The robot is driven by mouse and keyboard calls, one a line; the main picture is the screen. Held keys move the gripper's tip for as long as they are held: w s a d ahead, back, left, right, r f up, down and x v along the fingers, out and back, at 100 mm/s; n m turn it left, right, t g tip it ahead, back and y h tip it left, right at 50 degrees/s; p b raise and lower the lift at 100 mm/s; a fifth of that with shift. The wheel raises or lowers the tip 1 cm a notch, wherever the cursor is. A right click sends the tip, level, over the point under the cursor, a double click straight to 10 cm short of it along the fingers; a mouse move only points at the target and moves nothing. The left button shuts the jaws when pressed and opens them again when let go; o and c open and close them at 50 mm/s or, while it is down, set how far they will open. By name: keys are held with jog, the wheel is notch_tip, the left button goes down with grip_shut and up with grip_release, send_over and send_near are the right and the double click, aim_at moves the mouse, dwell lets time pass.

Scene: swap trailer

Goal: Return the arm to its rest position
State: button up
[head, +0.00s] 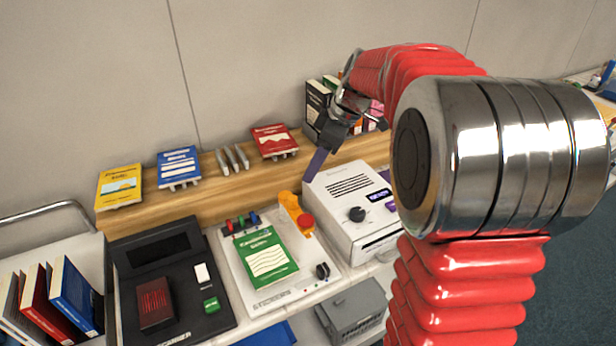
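My red-sleeved arm reaches from the right foreground up and over toward the wooden ledge. My gripper (318,162) hangs above the back left corner of a white box device (338,186), pointing down and to the left. One dark purple finger shows clearly, and the other is not clearly separate from it. I see nothing held at its tip. I cannot tell whether the fingers are apart.
A wooden ledge (225,184) carries a yellow book (120,186), a blue book (179,166) and a red book (273,141). A green book (265,258) lies on a white panel (225,262) beside a black device (185,290). More books (72,292) stand at left.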

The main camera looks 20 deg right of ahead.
jog(key=shift+v, duration=0.75)
jog(key=s+a+f+m+h, duration=0.15)
jog(key=s+f+m, duration=0.25)
jog(key=s+m, duration=0.45)
jog(key=s+a+r+m+t+h, duration=0.1)
jog(key=s+a, duration=0.3)
jog(key=s, duration=0.4)
jog(key=s+a+r+m+t+h, duration=0.1)
jog(key=s+a, duration=0.4)
jog(key=s, duration=0.3)
jog(key=shift+s+r+t, duration=0.35)
jog(key=shift+r+t, duration=0.05)
